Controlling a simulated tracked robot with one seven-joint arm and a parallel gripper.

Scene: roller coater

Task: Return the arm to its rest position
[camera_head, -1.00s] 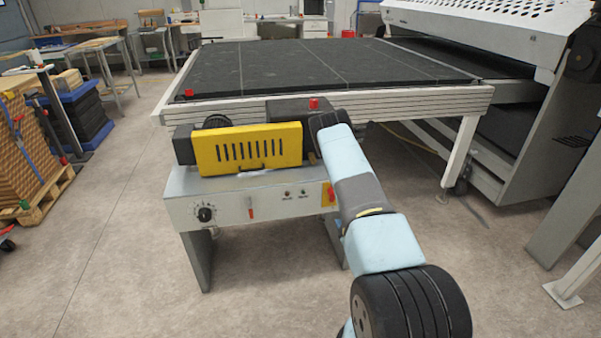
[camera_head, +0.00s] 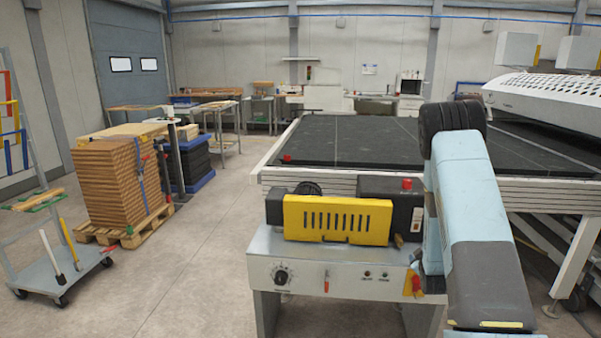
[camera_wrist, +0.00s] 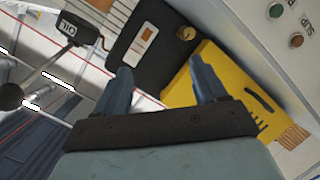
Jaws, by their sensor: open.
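My arm (camera_head: 482,245) rises along the right side of the head view, in front of the roller coater (camera_head: 345,264). Its black ribbed joint (camera_head: 452,117) is high, overlapping the dark table top. The fingers appear apart from the machine, but the exact distance cannot be told.
A large dark-topped table (camera_head: 350,142) stands behind the coater. A white machine (camera_head: 555,98) is at the right. Stacked boards (camera_head: 118,185) on a pallet and a trolley (camera_head: 50,274) stand at the left. The floor (camera_head: 195,265) between them and the coater is clear.

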